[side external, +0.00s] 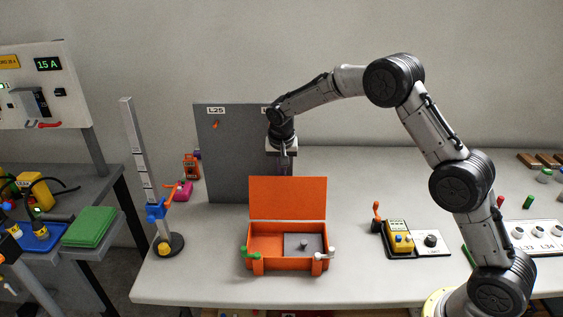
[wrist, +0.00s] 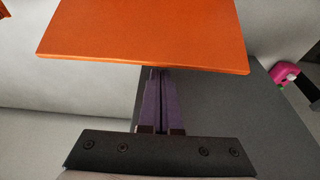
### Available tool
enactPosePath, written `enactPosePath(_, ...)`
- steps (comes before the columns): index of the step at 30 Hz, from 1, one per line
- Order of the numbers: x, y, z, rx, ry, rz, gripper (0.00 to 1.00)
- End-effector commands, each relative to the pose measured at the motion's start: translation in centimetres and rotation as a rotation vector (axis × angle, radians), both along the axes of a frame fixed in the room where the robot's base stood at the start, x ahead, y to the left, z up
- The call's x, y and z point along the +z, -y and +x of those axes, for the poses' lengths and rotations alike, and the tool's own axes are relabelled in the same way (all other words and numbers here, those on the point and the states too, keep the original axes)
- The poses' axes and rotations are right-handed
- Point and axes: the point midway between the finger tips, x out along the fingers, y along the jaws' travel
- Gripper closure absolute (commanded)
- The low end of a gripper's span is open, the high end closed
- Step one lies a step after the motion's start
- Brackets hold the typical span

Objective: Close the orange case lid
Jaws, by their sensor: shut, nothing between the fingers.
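The orange case (side external: 290,265) sits on the white table with its orange lid (side external: 288,198) standing open, roughly upright at the back edge. Inside the case is a grey block with a knob (side external: 305,244), and the left part of the interior is bare orange. My gripper (side external: 284,172) points down just behind the lid's top edge; its fingertips are hidden behind the lid. In the wrist view the lid (wrist: 145,35) fills the top, and my shut, empty fingers (wrist: 153,75) reach toward its edge. I cannot tell whether they touch it.
A grey upright panel (side external: 228,150) stands behind the case. A height gauge (side external: 145,180) on a round base stands left. A yellow device (side external: 398,238) lies right of the case.

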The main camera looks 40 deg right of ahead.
Motion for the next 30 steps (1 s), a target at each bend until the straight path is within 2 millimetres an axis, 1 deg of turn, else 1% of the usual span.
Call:
enactPosePath(5,-0.7,0.2,0.2,0.0,0.001,0.0,1.0)
enactPosePath(14,-0.7,0.1,0.2,0.0,0.001,0.0,1.0)
enactPosePath(23,-0.3,-0.3,-0.3,0.002,0.031,-0.031,1.0)
enactPosePath(30,0.3,-1.1,-1.1,0.005,0.092,-0.091,1.0)
